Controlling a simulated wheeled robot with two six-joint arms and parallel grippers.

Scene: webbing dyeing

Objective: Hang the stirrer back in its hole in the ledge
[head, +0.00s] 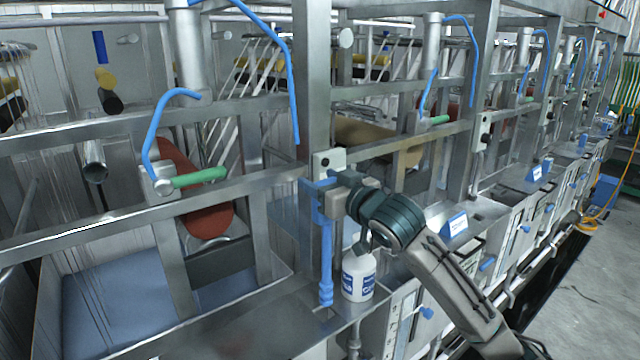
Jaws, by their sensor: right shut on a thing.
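The stirrer (326,250) is a blue rod with a handle at its top, standing about upright at the centre of the head view. My right gripper (330,197) is shut on its upper part, reaching in from the right. The stirrer's thicker lower end is just above a small dark spot, which looks like the hole (324,313), in the metal ledge (270,322). I cannot tell whether the tip touches the ledge. My left gripper is not in view.
A white bottle (358,278) with a blue label stands on the ledge just right of the stirrer. A steel post (318,80) and a horizontal rail (255,192) are close behind the gripper. A blue sign (454,225) stands further right. The ledge left of the stirrer is clear.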

